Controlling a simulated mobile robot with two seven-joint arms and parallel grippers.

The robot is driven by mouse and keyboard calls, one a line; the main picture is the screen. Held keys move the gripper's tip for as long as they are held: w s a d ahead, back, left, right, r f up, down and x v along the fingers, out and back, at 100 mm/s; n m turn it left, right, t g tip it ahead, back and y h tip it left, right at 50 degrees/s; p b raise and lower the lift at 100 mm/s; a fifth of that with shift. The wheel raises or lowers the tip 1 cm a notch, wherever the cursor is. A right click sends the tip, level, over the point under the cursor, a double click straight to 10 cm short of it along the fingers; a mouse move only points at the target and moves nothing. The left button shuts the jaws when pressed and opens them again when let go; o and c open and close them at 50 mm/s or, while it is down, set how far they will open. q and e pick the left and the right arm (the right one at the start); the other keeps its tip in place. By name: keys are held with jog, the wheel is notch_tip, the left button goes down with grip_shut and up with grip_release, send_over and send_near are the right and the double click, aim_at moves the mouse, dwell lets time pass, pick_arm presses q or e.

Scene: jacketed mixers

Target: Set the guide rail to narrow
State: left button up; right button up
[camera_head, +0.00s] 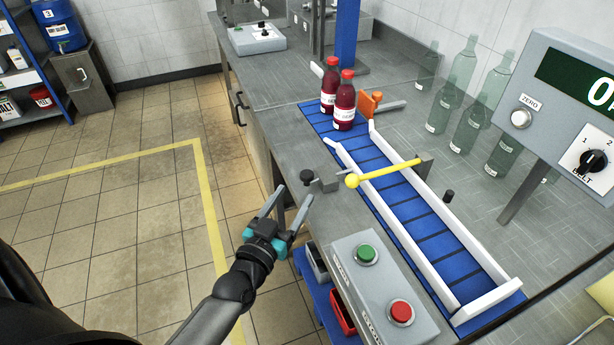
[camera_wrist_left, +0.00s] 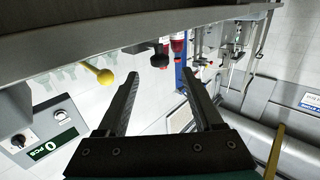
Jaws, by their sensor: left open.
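Two white guide rails, the left one (camera_head: 395,228) and the right one (camera_head: 440,217), run along the blue conveyor belt (camera_head: 418,225). A yellow lever (camera_head: 390,171) with a ball end lies across both rails, its ball over the left rail. The ball (camera_wrist_left: 106,77) also shows in the left wrist view. A black knob (camera_head: 307,176) stands on a grey bracket at the bench edge; it shows in the left wrist view (camera_wrist_left: 159,60) too. My left gripper (camera_head: 290,198) is open and empty, beside the bench edge, short of the knob and lever. My right gripper is out of view.
Two red bottles (camera_head: 344,106) stand at the belt's far end by an orange part (camera_head: 370,103). A button box with green and red buttons (camera_head: 383,285) sits at the near bench edge. Clear bottles (camera_head: 470,125) and a display box (camera_head: 575,100) are at right. Floor at left is free.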

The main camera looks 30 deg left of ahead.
aim_at(304, 181)
pick_arm(q)
jog(key=w+b, duration=0.1)
jog(key=w, duration=0.7)
jog(key=shift+a, duration=0.2)
grip_shut()
dwell(0.4)
dwell(0.8)
